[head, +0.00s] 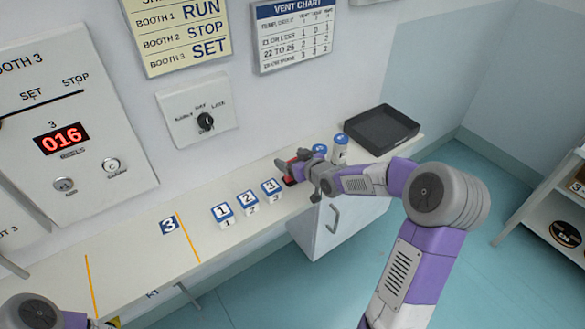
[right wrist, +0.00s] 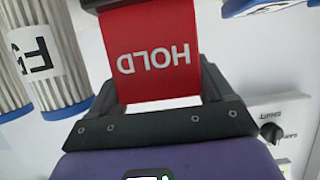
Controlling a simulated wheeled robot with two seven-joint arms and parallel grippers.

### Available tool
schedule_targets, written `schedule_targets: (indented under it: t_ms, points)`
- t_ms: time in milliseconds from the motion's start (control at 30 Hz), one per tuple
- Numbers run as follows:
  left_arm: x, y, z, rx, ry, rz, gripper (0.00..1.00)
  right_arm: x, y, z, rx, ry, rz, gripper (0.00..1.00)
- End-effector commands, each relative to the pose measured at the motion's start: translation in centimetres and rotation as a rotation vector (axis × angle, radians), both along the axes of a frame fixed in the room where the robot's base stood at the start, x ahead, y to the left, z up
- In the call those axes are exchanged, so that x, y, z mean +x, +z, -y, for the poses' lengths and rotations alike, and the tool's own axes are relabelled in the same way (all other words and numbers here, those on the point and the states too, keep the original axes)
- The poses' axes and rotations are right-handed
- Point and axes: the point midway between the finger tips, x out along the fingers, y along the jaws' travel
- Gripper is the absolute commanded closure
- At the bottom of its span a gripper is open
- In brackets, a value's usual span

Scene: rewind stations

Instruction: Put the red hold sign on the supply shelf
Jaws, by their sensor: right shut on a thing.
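The red hold sign (right wrist: 152,55) shows upside down in the right wrist view, with white HOLD lettering. My right gripper (right wrist: 158,98) is shut on it, with the dark fingers on either side of its lower part. In the head view my right gripper (head: 302,174) is over the counter, to the right of the numbered blocks. Only bits of the red sign (head: 290,181) show there, mostly hidden by the gripper. A white shelf unit (head: 548,200) stands at the right edge; I cannot tell whether it is the supply shelf.
Blocks 1, 2 and 3 (head: 248,203) stand in a row on the counter (head: 140,255). Blue-and-white canisters (head: 340,150) stand close behind the gripper; ribbed canisters (right wrist: 55,60) also show in the wrist view. A black tray (head: 380,130) lies at the counter's far end.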

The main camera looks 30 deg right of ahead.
Motion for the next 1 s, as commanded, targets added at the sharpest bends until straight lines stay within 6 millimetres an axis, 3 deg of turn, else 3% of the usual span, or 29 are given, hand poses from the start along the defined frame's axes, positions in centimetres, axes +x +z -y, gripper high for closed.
schedule_targets:
  t_ms: [33, 100, 500, 533, 633, 1000]
  points:
    - [0.0, -0.8, 0.0, 0.000, 0.000, 0.000, 0.57, 0.0, -1.4, -0.1, 0.003, 0.001, -0.002, 0.53]
    - [0.0, -1.1, 0.0, 0.000, 0.000, 0.000, 0.57, 0.0, -2.2, 0.0, 0.002, 0.000, -0.002, 0.53]
    - [0.0, -1.3, 0.0, 0.000, 0.000, 0.000, 0.57, 0.0, -2.6, 0.0, 0.000, 0.000, 0.000, 0.53]
    - [0.0, -1.3, 0.0, 0.000, 0.000, 0.000, 0.57, 0.0, -2.6, 0.0, 0.000, 0.000, 0.000, 0.17]
    - [0.0, -1.2, 0.0, 0.000, 0.000, 0.000, 0.57, 0.0, -2.6, 0.0, 0.000, 0.000, -0.001, 0.01]
    - [0.0, -0.6, 0.0, 0.000, 0.000, 0.000, 0.57, -0.5, -1.8, 0.2, -0.001, -0.003, -0.001, 0.00]
